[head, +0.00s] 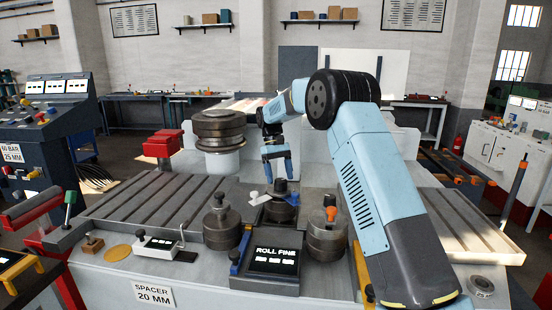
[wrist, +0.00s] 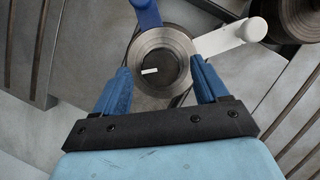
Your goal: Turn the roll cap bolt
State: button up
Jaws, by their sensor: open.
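The middle roll (head: 281,211) stands behind the ROLL FINE panel, with a dark cap bolt (head: 280,187) on top. In the wrist view the bolt (wrist: 152,80) is a dark round head with a white mark, centred on the grey roll disc (wrist: 178,45). My gripper (head: 277,170) points down just above the bolt. In the wrist view its blue fingers (wrist: 160,68) are apart, one on each side of the bolt, with nothing held. Whether a finger touches the bolt cannot be told.
A white lever (wrist: 232,38) and a blue lever (wrist: 146,12) reach out from beside the roll. The left roll (head: 221,228) and the orange-topped right roll (head: 327,238) stand close by. The ROLL FINE panel (head: 274,258) is in front. The slotted bed (head: 150,207) at left is mostly clear.

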jog(key=v, duration=1.2)
jog(key=shift+w+r, duration=0.15)
jog(key=shift+r, duration=0.15)
jog(key=t+y, duration=0.2)
jog(key=t, duration=0.2)
send_near(281, 180)
notch_tip(281, 180, down, 9)
jog(key=shift+a, duration=0.15)
dwell(0.9)
jog(key=c, duration=1)
